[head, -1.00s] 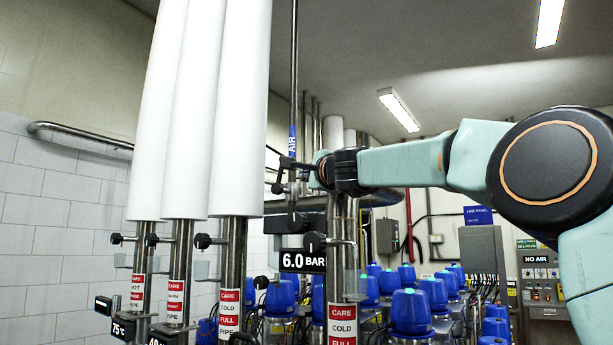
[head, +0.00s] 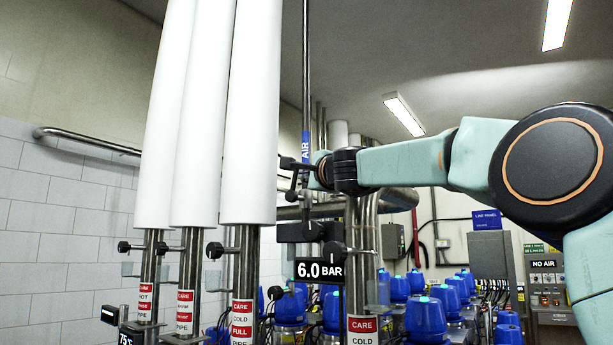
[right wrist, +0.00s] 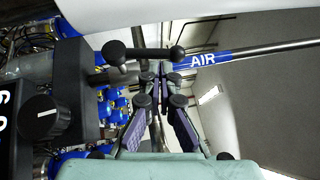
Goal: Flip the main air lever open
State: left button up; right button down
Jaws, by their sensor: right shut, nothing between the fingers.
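The air line is a thin vertical pipe with a blue AIR label (head: 306,147), also seen in the right wrist view (right wrist: 203,59). Below the label is the black lever (head: 291,193), a short bar with rounded ends. In the right wrist view the lever (right wrist: 145,52) lies across the picture, left of the label. My right gripper (head: 306,176) reaches in from the right beside the lever. Its fingers (right wrist: 160,78) are shut and empty, with tips close to the lever's middle; contact cannot be told. My left gripper is not in view.
A black block with a round knob (right wrist: 40,117) and a 6.0 BAR display (head: 319,271) sits below the lever. Thick white-wrapped pipes (head: 250,110) stand close on the left. Blue-capped valves (head: 425,320) fill the floor behind. A line panel (head: 490,255) stands at right.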

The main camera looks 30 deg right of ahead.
aim_at(295, 177)
jog(key=shift+w+a+r+p, duration=0.4)
jog(key=shift+w+r+p, duration=0.25)
jog(key=shift+p, duration=0.25)
jog(key=shift+w+f, duration=0.2)
jog(key=shift+w, duration=0.35)
jog(key=shift+s, duration=0.15)
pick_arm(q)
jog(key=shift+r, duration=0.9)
pick_arm(e)
jog(key=shift+d, duration=0.1)
